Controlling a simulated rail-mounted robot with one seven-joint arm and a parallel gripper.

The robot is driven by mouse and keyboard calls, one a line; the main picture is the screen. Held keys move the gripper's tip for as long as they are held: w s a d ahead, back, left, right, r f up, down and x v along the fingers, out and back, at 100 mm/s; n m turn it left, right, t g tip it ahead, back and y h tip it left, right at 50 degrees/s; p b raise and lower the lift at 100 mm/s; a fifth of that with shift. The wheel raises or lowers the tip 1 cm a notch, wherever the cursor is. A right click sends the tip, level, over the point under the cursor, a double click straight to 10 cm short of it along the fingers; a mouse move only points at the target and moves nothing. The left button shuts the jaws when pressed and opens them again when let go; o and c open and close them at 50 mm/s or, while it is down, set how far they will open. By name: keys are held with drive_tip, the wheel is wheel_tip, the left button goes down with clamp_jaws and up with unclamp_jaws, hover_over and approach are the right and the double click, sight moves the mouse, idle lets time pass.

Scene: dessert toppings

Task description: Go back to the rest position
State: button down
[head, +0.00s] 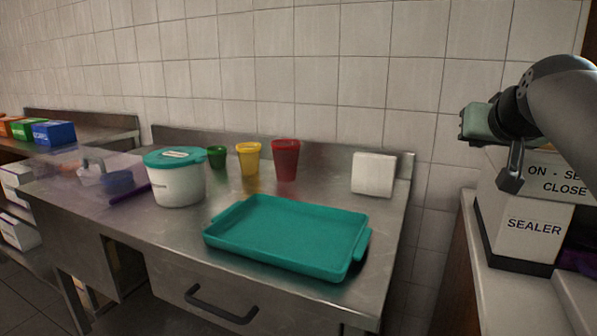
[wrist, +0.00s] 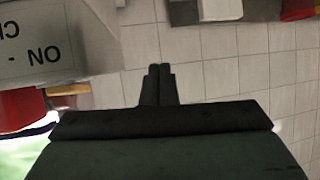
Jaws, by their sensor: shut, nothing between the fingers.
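My gripper (wrist: 158,86) shows in the wrist view with its two dark fingers pressed together and nothing between them. In the head view, my arm is raised at the right, in front of the tiled wall. Its greenish hand (head: 484,122) is beside and above the box marked SEALER (head: 533,222), to the right of the steel table (head: 130,212). The fingertips are hard to make out there. The hand touches nothing that I can see.
A teal tray (head: 290,235), a white tub with teal lid (head: 178,185), green (head: 217,157), yellow (head: 249,158) and red (head: 285,160) cups, and a white block (head: 374,174) stand on the table. Boxes (head: 53,132) stand far left. Space above the table is clear.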

drive_tip(key=s+a+f+n+g+y+p, duration=0.25)
drive_tip(key=s+a+f+g+p, duration=0.5)
drive_tip(key=a+p, duration=0.55)
drive_tip(key=s+a+f+g+p, duration=0.2)
drive_tip(key=s+f+p, duration=0.1)
drive_tip(key=s+p, duration=0.2)
drive_tip(key=s+a+f+n+g+p, duration=0.1)
drive_tip(key=s+f+p, duration=0.3)
drive_tip(key=s, duration=0.6)
drive_tip(key=shift+s+a+f+g+p, duration=0.15)
drive_tip(key=shift+a+f+g+p, duration=0.1)
drive_tip(key=shift+a+g+p, duration=0.3)
drive_tip(key=shift+y, duration=0.25)
